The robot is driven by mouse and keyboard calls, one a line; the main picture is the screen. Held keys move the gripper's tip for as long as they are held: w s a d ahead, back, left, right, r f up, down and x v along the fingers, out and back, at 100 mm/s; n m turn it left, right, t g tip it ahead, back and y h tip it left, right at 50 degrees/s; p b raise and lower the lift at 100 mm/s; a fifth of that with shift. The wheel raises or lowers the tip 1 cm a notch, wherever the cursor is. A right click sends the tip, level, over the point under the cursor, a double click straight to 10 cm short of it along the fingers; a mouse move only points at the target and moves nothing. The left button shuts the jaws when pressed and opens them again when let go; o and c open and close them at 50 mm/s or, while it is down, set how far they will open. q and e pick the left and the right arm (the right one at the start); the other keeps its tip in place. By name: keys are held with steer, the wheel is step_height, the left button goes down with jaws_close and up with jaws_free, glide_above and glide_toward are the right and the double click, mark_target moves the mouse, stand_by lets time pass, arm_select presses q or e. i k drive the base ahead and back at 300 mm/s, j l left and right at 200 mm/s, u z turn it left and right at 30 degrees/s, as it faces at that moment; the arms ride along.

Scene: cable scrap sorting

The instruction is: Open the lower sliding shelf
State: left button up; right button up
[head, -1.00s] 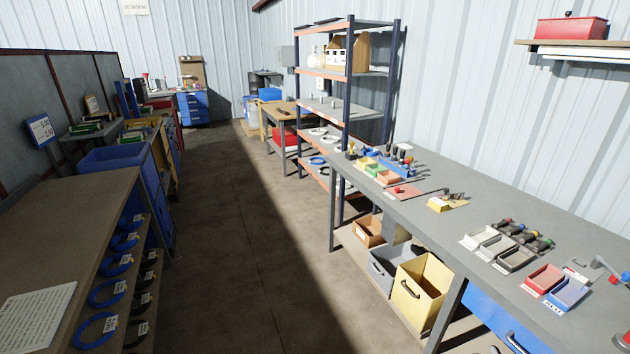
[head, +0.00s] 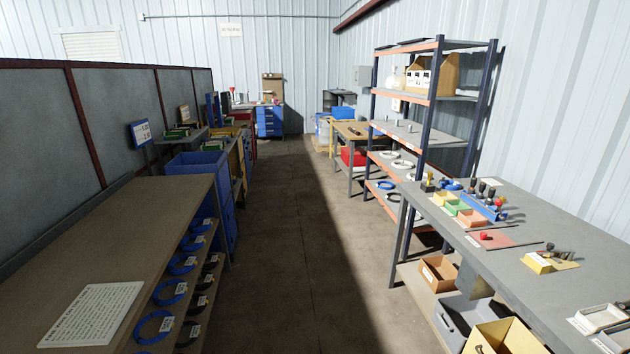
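Neither of my grippers is in the head view. I cannot tell for certain which part is the lower sliding shelf. A tall rack (head: 437,70) with dark blue posts and orange-edged grey shelves stands right of the aisle. White rings lie on one of its lower shelves (head: 408,172), and a blue coil (head: 386,185) lies on a shelf below. At the left, a brown-topped bench (head: 120,235) has shelves under it with labelled blue coils (head: 173,292) and black coils (head: 199,305). No shelf is visibly pulled out.
The concrete aisle (head: 285,250) is clear ahead. A grey workbench (head: 560,290) with small trays and tools runs along the right, with a cardboard box (head: 437,272) and a yellow bin (head: 505,340) under it. A blue crate (head: 195,163) stands beyond the left bench.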

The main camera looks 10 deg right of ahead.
mark_target(392, 209)
steer(key=i+z, duration=0.2)
steer(key=i, duration=0.6)
steer(key=i+u, duration=0.1)
steer(key=i, duration=1.05)
steer(key=i+l, duration=0.15)
steer(key=i, duration=1.05)
steer(key=i+j+z, duration=0.1)
steer(key=i, duration=0.65)
steer(key=i+j+z, duration=0.15)
steer(key=i, duration=0.65)
steer(key=i+z, duration=0.3)
steer(key=i+j+z, duration=0.1)
steer(key=i+z, duration=0.25)
steer(key=i, duration=0.15)
steer(key=i+z, duration=0.3)
steer(key=z, duration=0.15)
steer(key=i+j+z, duration=0.1)
steer(key=i+z, duration=0.15)
steer(key=z, duration=0.15)
